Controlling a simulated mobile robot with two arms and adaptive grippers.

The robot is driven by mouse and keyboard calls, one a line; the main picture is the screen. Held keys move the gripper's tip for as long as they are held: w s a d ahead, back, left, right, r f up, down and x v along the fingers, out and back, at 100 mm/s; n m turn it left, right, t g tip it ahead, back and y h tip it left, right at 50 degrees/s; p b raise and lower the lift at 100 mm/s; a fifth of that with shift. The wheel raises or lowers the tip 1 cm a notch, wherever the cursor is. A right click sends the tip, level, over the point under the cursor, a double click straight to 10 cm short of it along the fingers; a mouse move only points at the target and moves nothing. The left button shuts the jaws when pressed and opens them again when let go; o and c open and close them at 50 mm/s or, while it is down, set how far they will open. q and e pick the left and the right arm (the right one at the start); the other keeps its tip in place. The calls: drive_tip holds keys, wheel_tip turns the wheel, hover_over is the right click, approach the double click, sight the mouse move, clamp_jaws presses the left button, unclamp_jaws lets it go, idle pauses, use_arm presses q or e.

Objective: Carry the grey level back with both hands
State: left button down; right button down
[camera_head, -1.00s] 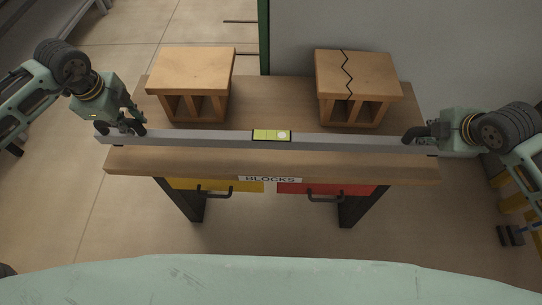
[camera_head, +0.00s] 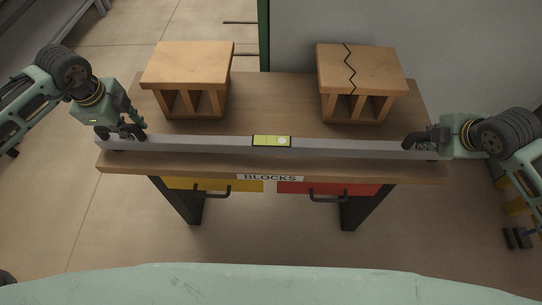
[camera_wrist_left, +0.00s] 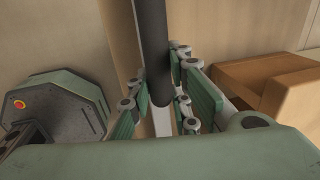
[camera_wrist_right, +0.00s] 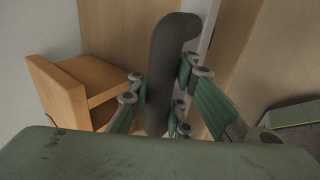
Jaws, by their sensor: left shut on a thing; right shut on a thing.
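The grey level (camera_head: 200,145) is a long, straight bar with a yellow-green vial window in its middle. It lies across the picture over the front part of the tabletop and looks nearly horizontal. My left gripper (camera_head: 128,133) is shut on the dark handle at its left end; the handle also shows between the fingers in the left wrist view (camera_wrist_left: 153,50). My right gripper (camera_head: 418,143) is shut on the dark handle at its right end, seen in the right wrist view (camera_wrist_right: 170,70). I cannot tell whether the bar touches the tabletop.
A wooden bench (camera_head: 270,105) carries two hollow bricks behind the level: a plain one (camera_head: 188,64) at left and one with a dark zigzag crack (camera_head: 385,68) at right.

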use_arm(q)
drive_tip(key=c, duration=2.1)
unclamp_jaws()
drive_tip(key=shift+a+f, duration=0.2)
drive_tip(key=shift+f, duration=0.1)
use_arm(e)
drive_tip(key=c, duration=2.3)
unclamp_jaws()
drive_tip(key=shift+f, duration=0.3)
use_arm(q)
drive_tip(key=o, duration=0.4)
drive_tip(key=shift+d+r, duration=0.1)
drive_tip(key=shift+r, duration=0.05)
use_arm(e)
drive_tip(key=o, duration=0.4)
drive_tip(key=shift+r, duration=0.15)
use_arm(q)
drive_tip(key=shift+o, duration=0.4)
use_arm(e)
drive_tip(key=shift+o, duration=1.4)
drive_tip(key=shift+s+r, duration=0.1)
use_arm(q)
wheel_tip(320, 180, up, 12)
drive_tip(key=s, duration=0.2)
drive_tip(key=shift+s, duration=0.2)
use_arm(e)
drive_tip(key=v, duration=1.1)
drive_tip(key=shift+s+r, duration=0.2)
drive_tip(key=shift+r, duration=0.15)
